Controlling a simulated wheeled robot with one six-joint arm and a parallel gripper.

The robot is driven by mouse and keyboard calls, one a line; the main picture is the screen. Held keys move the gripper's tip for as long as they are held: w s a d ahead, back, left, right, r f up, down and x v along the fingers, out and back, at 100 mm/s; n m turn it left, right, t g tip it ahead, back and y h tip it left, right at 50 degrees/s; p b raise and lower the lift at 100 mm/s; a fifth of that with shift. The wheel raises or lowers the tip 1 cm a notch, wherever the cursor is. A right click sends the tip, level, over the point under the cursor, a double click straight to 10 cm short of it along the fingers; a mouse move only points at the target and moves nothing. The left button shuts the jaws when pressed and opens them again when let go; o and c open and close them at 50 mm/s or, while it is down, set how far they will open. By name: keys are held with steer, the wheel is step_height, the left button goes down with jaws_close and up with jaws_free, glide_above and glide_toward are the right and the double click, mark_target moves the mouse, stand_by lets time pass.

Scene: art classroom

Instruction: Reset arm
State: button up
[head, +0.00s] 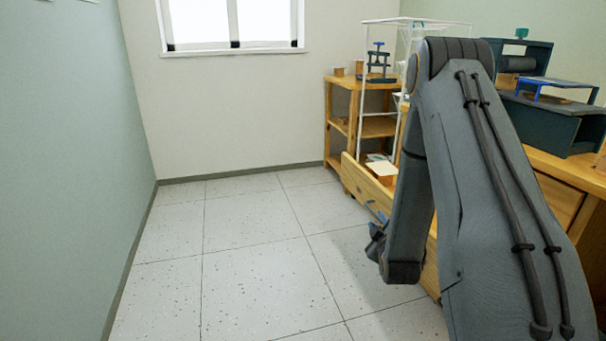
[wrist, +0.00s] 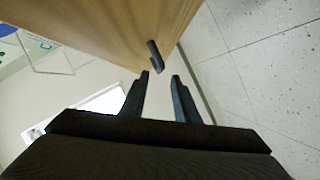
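My arm runs down the right half of the head view, bent at the elbow, with its forearm hanging down. My gripper (head: 376,238) is at its lower end, low beside the wooden furniture and above the tiled floor; it is partly hidden by my forearm. In the wrist view my gripper (wrist: 160,78) has its two dark fingers apart, with nothing between them. A dark bar handle (wrist: 154,53) on a wooden front (wrist: 120,30) shows just beyond the fingertips. I cannot tell how far the fingers are from it.
A wooden front (head: 366,184), perhaps a pulled-out drawer, juts out beside my arm, with pale paper (head: 382,168) behind it. A wooden shelf (head: 340,121) and a white wire rack (head: 364,100) stand behind. The floor (head: 240,265) on the left is clear.

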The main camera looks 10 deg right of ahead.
steer(key=s+a+r+m+g+y, duration=0.1)
steer(key=s+a+r+g+y, duration=0.2)
steer(key=a, duration=0.8)
steer(key=s+a+r+m+g+y, duration=0.1)
steer(key=s+a+r+g, duration=0.2)
steer(key=a, duration=0.8)
steer(key=s+a+r+g, duration=0.2)
steer(key=s+a+r, duration=0.15)
steer(key=s, duration=0.45)
steer(key=s+a+r+m+g+y, duration=0.1)
steer(key=s+a+r+g, duration=0.2)
steer(key=s, duration=0.4)
steer(key=s+a+r+g, duration=0.2)
steer(key=s+a, duration=0.3)
steer(key=s, duration=0.3)
steer(key=s+r+m+g, duration=0.1)
steer(key=s+r+g, duration=0.15)
steer(key=s, duration=0.55)
steer(key=d+r+m+h+p, duration=0.1)
steer(key=d+r+m+p, duration=0.3)
steer(key=d+r+p, duration=0.9)
step_height(320, 180, up, 3)
steer(key=p, duration=1)
steer(key=shift+t, duration=0.35)
steer(key=shift+d+m, duration=0.1)
steer(key=shift+m, duration=0.2)
